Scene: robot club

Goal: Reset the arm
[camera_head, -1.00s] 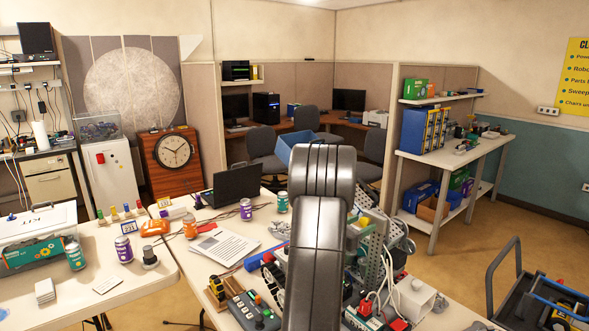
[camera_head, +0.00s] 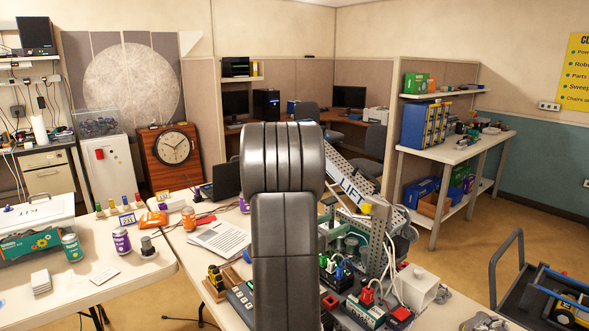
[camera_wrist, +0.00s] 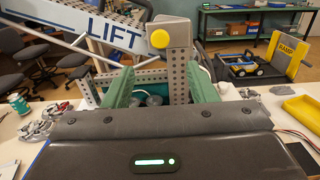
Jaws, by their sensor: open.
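My arm (camera_head: 285,220) stands raised in the middle of the head view, its dark grey links covering part of the table. My gripper (camera_wrist: 158,88) shows in the wrist view with its two green fingers apart. I see nothing held between them. Beyond the fingers is a perforated metal lift rig with a sloping "LIFT" panel (camera_wrist: 118,34) and a yellow round knob (camera_wrist: 159,39). In the head view the LIFT panel (camera_head: 347,186) slopes down to the right, just right of my arm.
The worktable holds a paper sheet (camera_head: 218,238), a laptop (camera_head: 227,180) and wired electronics (camera_head: 365,308) close to my arm. A side table at left carries cans (camera_head: 72,247) and a white case (camera_head: 37,214). A cart (camera_head: 545,295) stands at right on open floor.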

